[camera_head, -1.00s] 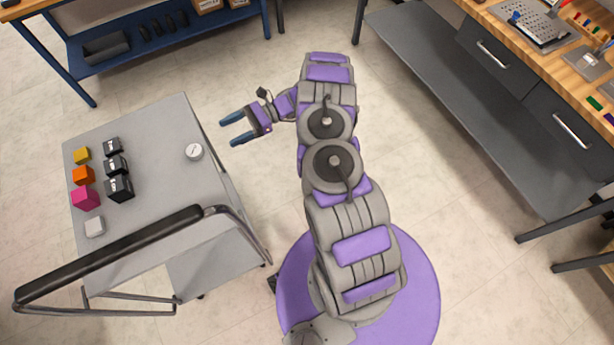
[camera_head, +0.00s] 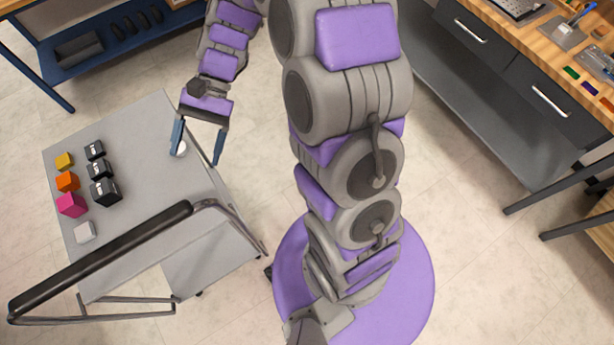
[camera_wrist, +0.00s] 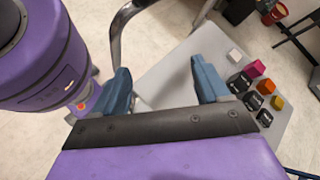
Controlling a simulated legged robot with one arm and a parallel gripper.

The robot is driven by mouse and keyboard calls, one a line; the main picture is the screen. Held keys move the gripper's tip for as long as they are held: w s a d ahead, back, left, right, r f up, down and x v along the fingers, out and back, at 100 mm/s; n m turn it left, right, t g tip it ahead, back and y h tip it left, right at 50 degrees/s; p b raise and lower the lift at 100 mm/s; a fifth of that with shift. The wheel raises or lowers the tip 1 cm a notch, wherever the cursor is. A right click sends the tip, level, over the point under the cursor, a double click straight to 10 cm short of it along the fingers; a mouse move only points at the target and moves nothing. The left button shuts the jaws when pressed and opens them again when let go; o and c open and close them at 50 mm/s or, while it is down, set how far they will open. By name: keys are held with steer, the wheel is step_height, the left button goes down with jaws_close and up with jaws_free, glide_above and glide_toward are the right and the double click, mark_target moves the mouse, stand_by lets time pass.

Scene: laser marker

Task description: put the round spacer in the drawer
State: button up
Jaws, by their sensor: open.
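The round spacer looks to be the small white disc (camera_head: 182,149) near the right edge of the grey cart top (camera_head: 150,125) in the head view. My gripper (camera_head: 197,156) is open and empty above that edge. Its left finger partly covers the disc in this view; the height between them is hard to judge. In the wrist view my gripper (camera_wrist: 160,72) has its blue fingers spread, and I cannot clearly make out the disc. Two dark drawers, a far one (camera_head: 484,45) and a near one (camera_head: 552,122), sit under the wooden bench at right and look shut.
Yellow, orange and pink cubes (camera_head: 71,205), several black blocks (camera_head: 104,192) and a white block (camera_head: 84,232) stand on the cart's left. The cart's black handle (camera_head: 100,258) rises in front. A blue shelf (camera_head: 110,45) stands behind.

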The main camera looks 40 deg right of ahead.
steer(key=s+d+r+n+t+h, duration=0.2)
steer(key=s+d, duration=0.4)
steer(key=s, duration=0.4)
steer(key=s+d+r+n+t+h, duration=0.1)
steer(key=s+d+n+h, duration=0.3)
steer(key=s, duration=0.6)
steer(key=d+t+h, duration=0.1)
steer(key=d+h, duration=0.1)
steer(key=h, duration=0.1)
steer(key=shift+r, duration=0.4)
steer(key=shift+o, duration=0.4)
steer(key=shift+s+d, duration=0.2)
steer(key=shift+w, duration=0.1)
